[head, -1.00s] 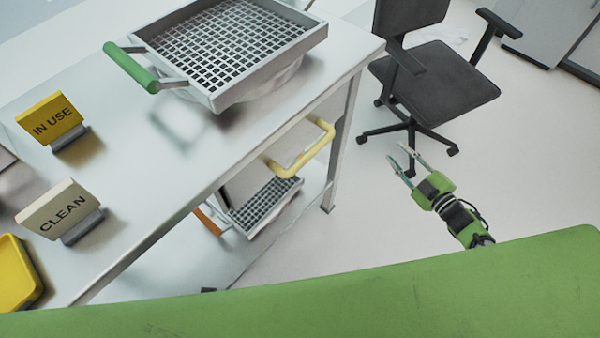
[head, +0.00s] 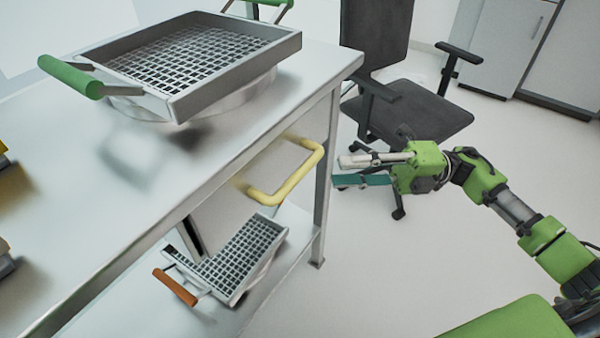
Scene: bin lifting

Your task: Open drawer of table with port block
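The table (head: 108,178) has a white top and a drawer (head: 232,184) under its right end. The drawer has a yellow bar handle (head: 290,184), and its front looks closed. My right gripper (head: 336,171) is open and empty, its fingers pointing left toward the yellow handle. It is just right of the handle and the table leg, apart from both. No port block can be made out. My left gripper is not in view.
A mesh basket with green handles (head: 192,58) stands on the tabletop. A smaller basket with an orange handle (head: 230,262) sits on the lower shelf. A black office chair (head: 412,108) stands behind my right gripper.

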